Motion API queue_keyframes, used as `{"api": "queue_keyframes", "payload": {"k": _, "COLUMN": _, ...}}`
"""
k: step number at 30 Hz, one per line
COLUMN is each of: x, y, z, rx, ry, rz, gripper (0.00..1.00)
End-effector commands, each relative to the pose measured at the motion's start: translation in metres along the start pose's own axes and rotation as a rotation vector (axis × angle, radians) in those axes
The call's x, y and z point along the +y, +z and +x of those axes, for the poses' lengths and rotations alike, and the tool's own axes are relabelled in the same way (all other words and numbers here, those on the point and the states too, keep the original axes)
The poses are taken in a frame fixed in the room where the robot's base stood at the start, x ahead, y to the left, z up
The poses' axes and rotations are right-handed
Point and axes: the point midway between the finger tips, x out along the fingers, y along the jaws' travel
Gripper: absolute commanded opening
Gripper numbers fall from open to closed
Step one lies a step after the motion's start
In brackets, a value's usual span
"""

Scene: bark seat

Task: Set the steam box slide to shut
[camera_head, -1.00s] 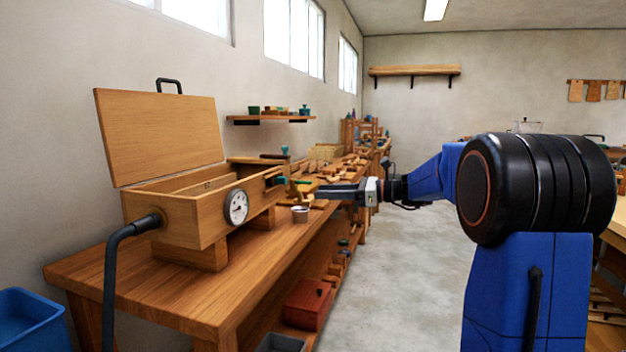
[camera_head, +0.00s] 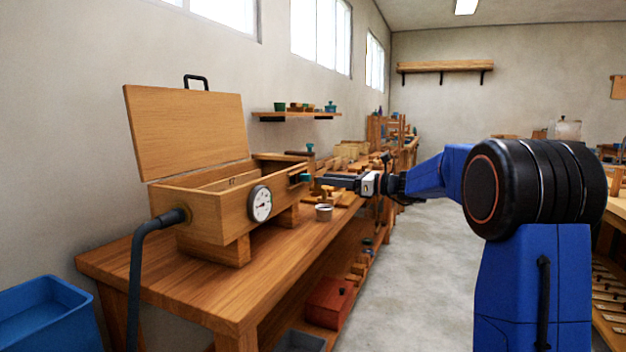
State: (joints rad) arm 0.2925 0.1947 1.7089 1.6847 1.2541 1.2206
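The wooden steam box (camera_head: 222,212) stands on the workbench with its hinged lid (camera_head: 190,133) raised. A round white gauge (camera_head: 260,203) is on its front face. A small teal knob (camera_head: 305,177) sticks out at the box's right end; it looks like part of the slide, but whether the slide is open or shut is too small to tell. My gripper (camera_head: 324,181) points left, with its dark fingertips just right of the knob. A narrow gap seems to lie between them. The finger opening cannot be made out.
A dark hose (camera_head: 137,268) runs into the box's left end. A small metal cup (camera_head: 323,212) stands on the bench (camera_head: 187,287) below my gripper. Wooden parts crowd the bench behind. A blue bin (camera_head: 40,318) is at lower left. Floor right of the bench is clear.

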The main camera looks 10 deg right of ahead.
Motion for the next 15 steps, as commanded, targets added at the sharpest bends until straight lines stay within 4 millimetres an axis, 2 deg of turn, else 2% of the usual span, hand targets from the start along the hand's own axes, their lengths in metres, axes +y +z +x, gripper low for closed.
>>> {"api": "queue_keyframes", "payload": {"k": 6, "x": 0.001, "y": 0.000, "z": 0.036, "rx": 0.001, "ry": 0.003, "rz": 0.000, "gripper": 0.36}}
{"api": "queue_keyframes", "payload": {"k": 15, "x": 0.001, "y": 0.000, "z": 0.058, "rx": 0.000, "ry": 0.001, "rz": -0.001, "gripper": 0.36}}
